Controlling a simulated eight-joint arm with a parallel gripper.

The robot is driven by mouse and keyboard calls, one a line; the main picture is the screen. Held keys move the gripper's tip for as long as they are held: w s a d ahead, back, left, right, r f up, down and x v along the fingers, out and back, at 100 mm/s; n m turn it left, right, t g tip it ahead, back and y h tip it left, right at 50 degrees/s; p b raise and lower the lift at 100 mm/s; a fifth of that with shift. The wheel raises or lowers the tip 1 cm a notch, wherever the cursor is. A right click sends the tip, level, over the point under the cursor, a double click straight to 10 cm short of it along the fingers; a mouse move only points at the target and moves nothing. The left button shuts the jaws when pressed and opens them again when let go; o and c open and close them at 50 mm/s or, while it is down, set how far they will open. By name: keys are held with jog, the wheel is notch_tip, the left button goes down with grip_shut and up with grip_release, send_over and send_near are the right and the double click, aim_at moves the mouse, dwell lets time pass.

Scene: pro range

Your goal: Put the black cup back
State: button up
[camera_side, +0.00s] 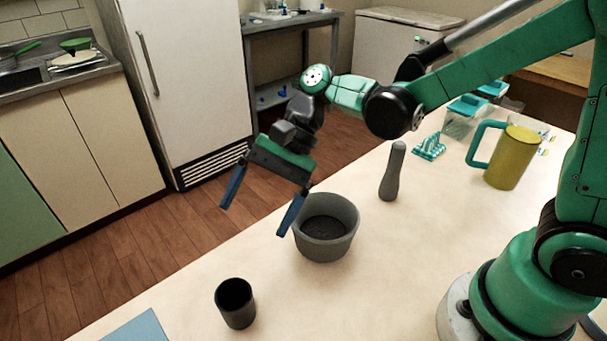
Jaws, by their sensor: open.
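The black cup (236,305) stands upright on the pale table, near the front edge of the picture at the lower left. It looks empty, with its dark opening facing up. My gripper (256,219) is open, with its two blue fingers spread wide and nothing between them. It hangs above the table's far edge, up and slightly right of the cup and apart from it. Its right finger overlaps the left rim of a grey bowl (327,247) in the picture; I cannot tell whether they touch.
A grey pestle-like object (392,173) stands behind the bowl. A yellow pitcher with a teal handle (511,160), a teal-striped cloth (430,147) and teal-lidded containers (463,117) are at the back right. A blue flat sheet (138,328) lies left of the cup. The table's middle is clear.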

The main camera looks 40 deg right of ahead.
jog(key=s+d+r+n+t+h, duration=0.2)
jog(key=d+n+t+h, duration=0.6)
jog(key=d, duration=0.7)
jog(key=shift+s+d+r+n+h, duration=0.15)
jog(key=shift+s+n+h, duration=0.3)
jog(key=shift+n, duration=0.35)
